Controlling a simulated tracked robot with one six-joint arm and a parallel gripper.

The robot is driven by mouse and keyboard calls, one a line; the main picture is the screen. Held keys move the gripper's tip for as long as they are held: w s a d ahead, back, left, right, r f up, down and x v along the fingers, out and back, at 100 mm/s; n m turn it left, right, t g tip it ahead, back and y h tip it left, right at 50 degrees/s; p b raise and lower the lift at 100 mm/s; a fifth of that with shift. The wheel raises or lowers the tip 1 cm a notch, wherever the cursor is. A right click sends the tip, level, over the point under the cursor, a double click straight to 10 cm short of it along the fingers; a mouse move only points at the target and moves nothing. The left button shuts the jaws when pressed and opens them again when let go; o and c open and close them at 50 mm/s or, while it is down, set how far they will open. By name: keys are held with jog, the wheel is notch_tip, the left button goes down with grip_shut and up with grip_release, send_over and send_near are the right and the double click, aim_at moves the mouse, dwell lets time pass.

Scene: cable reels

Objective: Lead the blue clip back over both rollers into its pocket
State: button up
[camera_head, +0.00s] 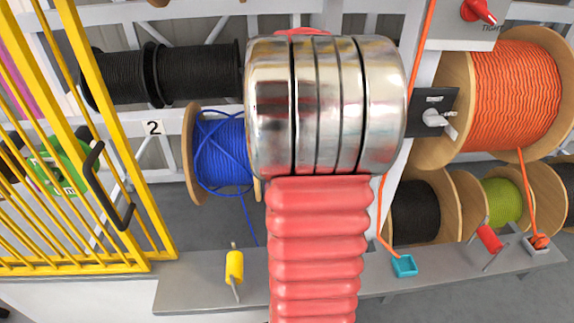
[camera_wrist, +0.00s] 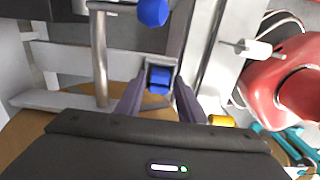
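In the wrist view my gripper (camera_wrist: 160,84) shows two dark fingers, close on either side of a small blue block, which looks like the blue clip (camera_wrist: 159,80). The fingers appear shut on it. In the head view my arm hides gripper and clip. The blue cable (camera_head: 247,218) runs from the blue reel (camera_head: 221,152) down behind my arm. A yellow roller (camera_head: 234,267) stands on the grey ledge and also shows in the wrist view (camera_wrist: 221,121). A blue cylinder (camera_wrist: 152,12) and a white roller (camera_wrist: 256,49) are in the wrist view. I cannot tell which pocket is the clip's.
A yellow gate (camera_head: 97,265) stands at the left. An orange reel (camera_head: 515,95) is at the right, with a red roller (camera_head: 489,238) and a teal pocket (camera_head: 404,265) on the ledge (camera_head: 200,284). Black reels (camera_head: 200,73) hang at the upper left.

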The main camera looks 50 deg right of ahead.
jog(key=shift+o, duration=1.3)
notch_tip(320, 180, up, 14)
jog(key=shift+a+f, duration=0.1)
dwell(0.6)
jog(key=w+a+f+m+t+h, duration=0.1)
jog(key=a+f+m+t, duration=0.15)
jog(key=a, duration=1.15)
jog(key=w+a+f+m+t, duration=0.1)
jog(key=w+a+m, duration=0.15)
jog(key=a, duration=1.15)
jog(key=s+a+f+m+t+y, duration=0.1)
jog(key=s+a+f+m+t, duration=0.1)
jog(key=a, duration=0.7)
jog(key=s+f+m, duration=0.1)
jog(key=s+f, duration=0.1)
jog(key=s, duration=0.1)
jog(key=shift+s+a+f, duration=0.15)
jog(key=shift+a+f, duration=0.1)
jog(key=shift+a, duration=0.15)
